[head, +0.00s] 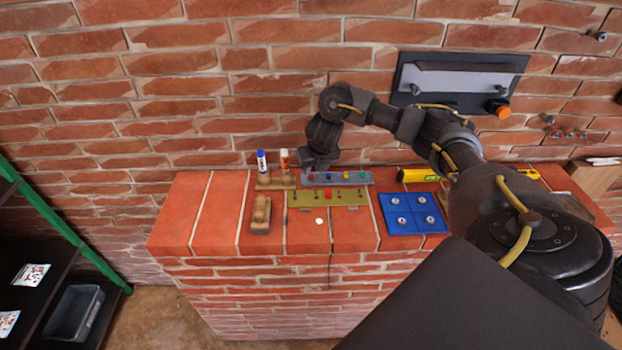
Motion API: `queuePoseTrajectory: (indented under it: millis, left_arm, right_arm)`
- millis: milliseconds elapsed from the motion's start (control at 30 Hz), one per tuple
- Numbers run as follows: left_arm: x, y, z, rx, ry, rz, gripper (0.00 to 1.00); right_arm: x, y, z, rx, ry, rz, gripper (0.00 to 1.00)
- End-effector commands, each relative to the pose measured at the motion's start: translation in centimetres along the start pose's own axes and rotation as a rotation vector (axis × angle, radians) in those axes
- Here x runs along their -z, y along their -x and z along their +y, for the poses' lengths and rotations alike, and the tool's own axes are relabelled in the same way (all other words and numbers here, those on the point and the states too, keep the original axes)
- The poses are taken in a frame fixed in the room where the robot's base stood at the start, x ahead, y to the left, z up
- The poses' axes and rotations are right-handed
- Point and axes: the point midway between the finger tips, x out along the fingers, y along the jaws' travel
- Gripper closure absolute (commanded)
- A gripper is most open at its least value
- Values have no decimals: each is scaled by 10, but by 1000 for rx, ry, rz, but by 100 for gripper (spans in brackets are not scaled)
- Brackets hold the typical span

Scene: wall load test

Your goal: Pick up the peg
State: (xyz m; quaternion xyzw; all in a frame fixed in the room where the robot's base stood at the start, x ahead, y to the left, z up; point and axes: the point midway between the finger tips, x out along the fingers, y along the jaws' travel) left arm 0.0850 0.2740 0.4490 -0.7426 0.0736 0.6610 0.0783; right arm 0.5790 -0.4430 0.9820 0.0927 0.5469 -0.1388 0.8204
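Small coloured pegs stand in a grey board (353,178) on the brick ledge; a green one (345,175) shows near its middle. An olive-green board (300,199) in front of it bears small pieces, including a red one (327,196). I cannot tell which piece is the task's peg. My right gripper (312,172) points down at the left end of the grey board, close to it. Its fingertips are small and dark, so its opening and any contact are unclear. My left gripper is not in view.
A wooden holder (276,183) with a blue-and-white stick (262,162) and an orange-and-white stick (284,159) stands left of my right gripper. A wooden block (260,227) lies in front. A blue panel (412,226) lies right. The ledge's left part is clear.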

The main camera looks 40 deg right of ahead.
Motion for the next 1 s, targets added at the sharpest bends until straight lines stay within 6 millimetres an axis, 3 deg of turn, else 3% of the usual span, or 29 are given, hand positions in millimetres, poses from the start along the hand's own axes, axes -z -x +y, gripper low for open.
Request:
queuePoseTrajectory:
  millis: [300, 600, 800, 1000]
  left_arm:
    - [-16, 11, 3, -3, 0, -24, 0]
    - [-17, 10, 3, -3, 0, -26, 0]
    - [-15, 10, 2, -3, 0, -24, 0]
    - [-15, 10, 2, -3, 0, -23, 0]
  right_arm:
    - [1, -42, -2, 0, -1, 3, 75]
    - [0, -48, -2, 0, 0, 1, 75]
    - [1, -48, -2, 0, 0, 2, 100]
    - [1, -48, -2, 1, 1, 3, 100]
